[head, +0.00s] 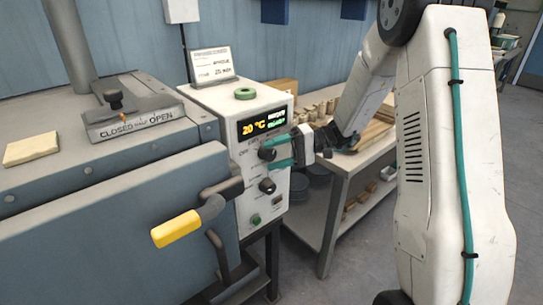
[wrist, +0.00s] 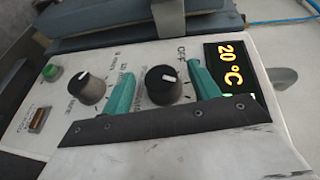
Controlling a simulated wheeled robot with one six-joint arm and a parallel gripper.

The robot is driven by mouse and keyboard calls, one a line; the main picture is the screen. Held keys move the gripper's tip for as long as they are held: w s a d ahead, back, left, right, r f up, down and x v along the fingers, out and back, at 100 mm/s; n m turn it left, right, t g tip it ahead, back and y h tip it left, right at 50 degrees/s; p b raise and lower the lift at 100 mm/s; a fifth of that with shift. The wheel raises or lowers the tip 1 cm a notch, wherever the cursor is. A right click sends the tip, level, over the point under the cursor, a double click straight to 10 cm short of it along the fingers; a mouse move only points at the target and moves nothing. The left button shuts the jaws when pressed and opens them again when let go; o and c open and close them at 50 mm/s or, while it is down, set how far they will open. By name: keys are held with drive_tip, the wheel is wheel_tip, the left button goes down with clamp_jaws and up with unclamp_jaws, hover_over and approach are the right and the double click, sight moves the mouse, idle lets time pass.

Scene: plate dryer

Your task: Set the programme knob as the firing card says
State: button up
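The upper black knob (head: 267,150) is on the white control panel (head: 250,208), below the display; it also shows in the wrist view (wrist: 163,88) with a white mark on its face. "OFF" is printed near it; I cannot tell the exact setting. My gripper (head: 283,152) is at this knob. In the wrist view my gripper (wrist: 160,72) has its teal fingers on either side of the knob, with small gaps, so it is open. A second knob (wrist: 88,88) sits beside it, lower on the panel (head: 267,186). The firing card (head: 212,66) stands on the control box; its small text is mostly unreadable.
The display (head: 264,124) reads 20 °C. A yellow-ended handle (head: 176,229) projects in front of the dryer. A bench (head: 340,178) with wooden pieces stands to the right. A green button (wrist: 50,72) is on the panel.

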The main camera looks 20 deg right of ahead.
drive_tip(key=d+r, duration=0.1)
drive_tip(key=d, duration=0.6)
drive_tip(key=shift+s+d+r, duration=0.15)
drive_tip(key=shift+s+d, duration=0.15)
drive_tip(key=shift+d, duration=0.05)
idle(0.4)
drive_tip(key=s+a+m+g+h, duration=0.35)
drive_tip(key=s+h, duration=0.35)
drive_tip(key=s, duration=0.6)
drive_tip(key=s+a+r+n+t+h, duration=0.1)
drive_tip(key=s+r+h, duration=0.3)
drive_tip(key=s, duration=0.4)
drive_tip(key=s+a+r+n+t+h, duration=0.2)
drive_tip(key=s+r+h, duration=0.2)
drive_tip(key=s, duration=0.5)
drive_tip(key=shift+a+n+t+h, duration=0.25)
drive_tip(key=shift+n+t+h, duration=0.1)
drive_tip(key=shift+h, duration=0.25)
